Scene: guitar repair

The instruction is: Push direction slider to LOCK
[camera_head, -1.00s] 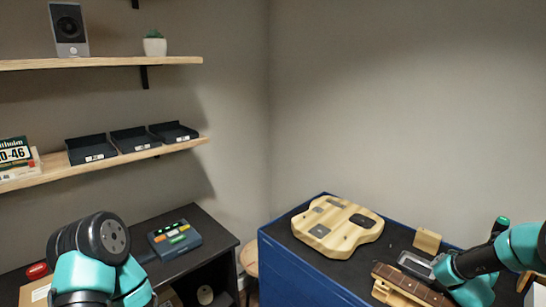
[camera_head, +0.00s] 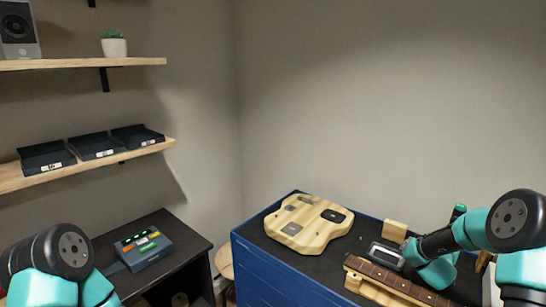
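I cannot make out the direction slider or a LOCK mark in the camera_head view. A dark object with a green top (camera_head: 458,212) stands at the back right of the blue bench, partly hidden behind my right arm; I cannot tell whether it carries the slider. My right gripper (camera_head: 412,254) is low over the bench's right side, beside a small grey-rimmed dark item (camera_head: 386,256) and behind the guitar neck. Its fingers are too small and covered to tell open from shut. Only links of my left arm show at the lower left; its gripper is out of view.
A pale wooden guitar body (camera_head: 305,228) lies on the blue bench (camera_head: 285,270). A guitar neck (camera_head: 390,279) lies along its front right. A small wooden block (camera_head: 395,230) stands behind. A device with coloured buttons (camera_head: 143,248) sits on the dark table (camera_head: 165,222) at left.

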